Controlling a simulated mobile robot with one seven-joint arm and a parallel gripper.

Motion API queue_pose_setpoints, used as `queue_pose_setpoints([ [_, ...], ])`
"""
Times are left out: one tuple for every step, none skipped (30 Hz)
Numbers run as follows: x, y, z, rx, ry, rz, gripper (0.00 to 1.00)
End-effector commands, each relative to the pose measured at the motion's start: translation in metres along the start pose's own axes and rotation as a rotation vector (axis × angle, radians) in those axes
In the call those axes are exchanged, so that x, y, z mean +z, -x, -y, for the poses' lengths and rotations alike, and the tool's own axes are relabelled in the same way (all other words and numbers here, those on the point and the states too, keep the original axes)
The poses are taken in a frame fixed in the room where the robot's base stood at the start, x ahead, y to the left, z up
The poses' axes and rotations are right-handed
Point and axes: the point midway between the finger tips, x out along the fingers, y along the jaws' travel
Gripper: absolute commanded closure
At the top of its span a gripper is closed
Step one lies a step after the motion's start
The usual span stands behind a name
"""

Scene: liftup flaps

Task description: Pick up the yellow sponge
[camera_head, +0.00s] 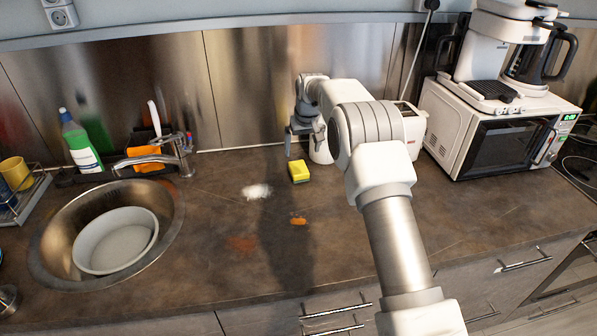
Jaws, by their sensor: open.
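The yellow sponge (299,171) lies on the brown countertop (220,240), near the middle of the camera_head view. It is a small yellow block with a darker side. My gripper (299,148) is open and empty, with its fingers pointing down just behind and above the sponge. I cannot tell the exact gap between the fingertips and the sponge. My arm reaches in from the lower right, and its links hide part of the counter and wall behind.
A sink with a bowl (118,240) is at left, with a green bottle (80,142) behind it. A white toaster-like appliance (408,128) stands right of my gripper, and a microwave (500,140) with a coffee maker farther right. White and orange spills mark the otherwise clear counter.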

Motion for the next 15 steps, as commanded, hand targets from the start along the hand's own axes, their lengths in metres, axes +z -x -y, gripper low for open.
queue_pose_setpoints([
  [0.000, -0.011, 0.000, 0.000, 0.000, 0.003, 0.00],
  [0.000, -0.017, 0.000, 0.000, 0.000, 0.002, 0.00],
  [0.001, -0.024, 0.000, 0.000, 0.000, 0.002, 0.00],
  [0.000, -0.027, 0.000, 0.000, 0.000, 0.000, 0.00],
  [0.000, -0.031, 0.000, 0.000, 0.000, 0.000, 0.00],
  [0.000, -0.035, 0.000, 0.000, 0.000, 0.000, 0.00],
  [0.000, -0.038, 0.000, 0.000, 0.000, 0.000, 0.00],
  [0.000, -0.040, 0.000, 0.000, 0.000, -0.001, 0.00],
  [0.000, -0.042, 0.000, 0.000, 0.000, -0.001, 0.00],
  [0.000, -0.043, 0.000, 0.000, 0.000, -0.001, 0.00],
  [0.000, -0.044, 0.001, 0.000, 0.000, -0.001, 0.00],
  [0.000, -0.046, 0.001, 0.000, 0.000, 0.000, 0.00],
  [0.000, -0.048, 0.001, 0.000, 0.000, 0.000, 0.00],
  [0.000, -0.051, 0.002, 0.000, 0.000, 0.001, 0.00],
  [0.001, -0.056, 0.003, -0.001, 0.000, 0.002, 0.00],
])
